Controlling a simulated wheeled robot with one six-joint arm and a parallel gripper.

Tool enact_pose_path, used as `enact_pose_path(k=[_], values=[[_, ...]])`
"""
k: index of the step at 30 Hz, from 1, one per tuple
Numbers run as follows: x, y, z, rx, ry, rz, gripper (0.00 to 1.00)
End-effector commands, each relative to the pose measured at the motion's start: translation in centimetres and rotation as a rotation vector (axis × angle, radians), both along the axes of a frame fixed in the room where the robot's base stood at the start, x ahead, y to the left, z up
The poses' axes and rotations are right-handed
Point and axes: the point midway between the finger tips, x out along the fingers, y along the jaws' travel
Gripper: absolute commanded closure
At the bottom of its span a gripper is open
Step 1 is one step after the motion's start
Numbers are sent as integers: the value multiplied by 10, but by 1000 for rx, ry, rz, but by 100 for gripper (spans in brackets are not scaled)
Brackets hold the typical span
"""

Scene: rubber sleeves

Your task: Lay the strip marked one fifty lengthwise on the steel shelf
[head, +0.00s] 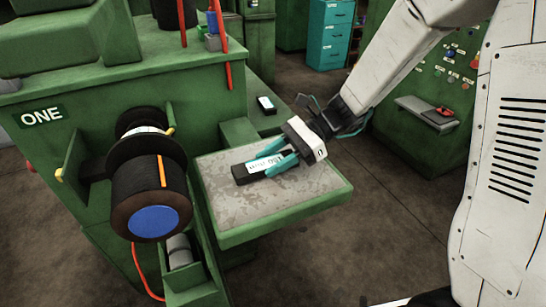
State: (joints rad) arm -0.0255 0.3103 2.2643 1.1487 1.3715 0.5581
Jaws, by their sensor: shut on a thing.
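A black strip (241,174) with a white label is at the steel shelf (300,191), near its left middle. The print on the label is too small to read surely. My gripper (260,168) has teal fingers and is shut on this strip, reaching in from the right. The strip lies flat or just above the grey shelf top; I cannot tell whether it touches. Its length runs roughly left to right in the picture, slightly tilted. The fingers cover part of it.
A green machine marked ONE (42,116) stands left, with a black spool (150,190) beside the shelf. A small black piece with a white label (266,103) lies on a green ledge behind. Teal drawers (330,35) stand at the back. The shelf's front and right are bare.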

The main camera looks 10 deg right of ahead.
Motion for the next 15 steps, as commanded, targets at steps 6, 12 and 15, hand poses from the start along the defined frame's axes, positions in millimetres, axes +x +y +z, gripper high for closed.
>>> enact_pose_path(k=[6,12,15], values=[[0,0,-4,0,1,0,82],[0,0,-6,0,0,0,34],[0,0,-6,0,0,0,34]])
